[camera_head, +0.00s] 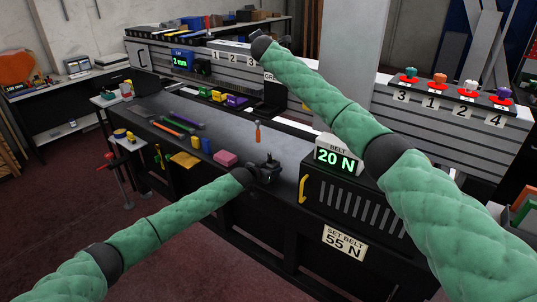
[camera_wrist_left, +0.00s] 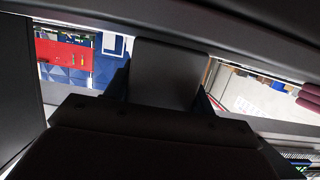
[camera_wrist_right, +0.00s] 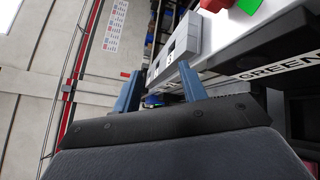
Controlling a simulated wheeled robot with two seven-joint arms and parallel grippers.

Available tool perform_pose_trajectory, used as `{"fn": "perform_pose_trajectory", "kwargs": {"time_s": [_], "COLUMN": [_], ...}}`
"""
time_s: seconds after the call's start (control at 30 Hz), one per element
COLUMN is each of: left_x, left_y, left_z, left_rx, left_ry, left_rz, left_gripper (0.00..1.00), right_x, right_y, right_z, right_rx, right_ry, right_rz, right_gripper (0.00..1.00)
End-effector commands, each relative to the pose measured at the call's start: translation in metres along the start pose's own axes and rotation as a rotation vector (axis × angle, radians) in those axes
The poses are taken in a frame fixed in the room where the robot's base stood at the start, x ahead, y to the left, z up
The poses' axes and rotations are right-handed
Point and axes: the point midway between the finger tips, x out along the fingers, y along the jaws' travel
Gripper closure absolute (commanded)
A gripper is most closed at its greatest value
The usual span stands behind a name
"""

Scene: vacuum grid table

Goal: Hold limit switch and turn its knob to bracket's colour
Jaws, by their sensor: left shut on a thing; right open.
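My left gripper (camera_head: 268,172) is at the front edge of the bench, left of the black belt unit. It is shut on a dark grey, flat-faced block (camera_wrist_left: 165,75), which fills much of the left wrist view. I cannot tell whether this is the limit switch, and no knob on it shows. My right gripper (camera_head: 258,42) is raised at the back, by the grey box numbered 1, 2, 3 (camera_head: 232,47). Its blue fingers (camera_wrist_right: 158,85) are open, with the grey box beyond them. I cannot pick out the bracket.
The black belt unit (camera_head: 350,200) reads 20 N; its plate says SET BELT 55 N. Coloured knobs on red bases stand on the right shelf (camera_head: 450,110), numbered 3, 1, 2, 4. A GREEN label (camera_wrist_right: 275,75) is right of the right gripper. Tools and a pink block (camera_head: 225,158) lie on the bench.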

Motion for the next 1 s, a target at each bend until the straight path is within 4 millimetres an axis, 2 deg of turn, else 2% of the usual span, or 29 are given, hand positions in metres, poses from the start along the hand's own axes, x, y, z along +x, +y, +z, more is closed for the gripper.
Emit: {"fn": "perform_pose_trajectory", "kwargs": {"time_s": [0.17, 0.37, 0.6, 0.8, 1.0], "left_x": [0.000, 0.000, 0.000, 0.000, 0.000], "left_y": [0.000, 0.000, 0.000, 0.000, 0.000], "left_z": [0.001, 0.001, 0.001, 0.001, 0.001], "left_rx": [0.000, 0.000, 0.000, 0.000, 0.000], "left_ry": [-0.001, -0.001, -0.001, -0.001, -0.001], "left_rz": [0.000, 0.000, 0.000, 0.000, 0.000], "left_gripper": [0.75, 0.75, 0.75, 0.75, 0.75], "right_x": [-0.009, -0.025, -0.065, -0.107, -0.136], "right_y": [-0.034, -0.099, -0.168, -0.205, -0.232], "right_z": [-0.008, -0.033, -0.074, -0.103, -0.123], "right_rx": [0.157, 0.271, 0.360, 0.389, 0.383], "right_ry": [0.029, 0.086, 0.203, 0.325, 0.418], "right_rz": [-0.232, -0.534, -0.902, -1.173, -1.350], "right_gripper": [0.58, 0.58, 0.58, 0.58, 0.58]}}
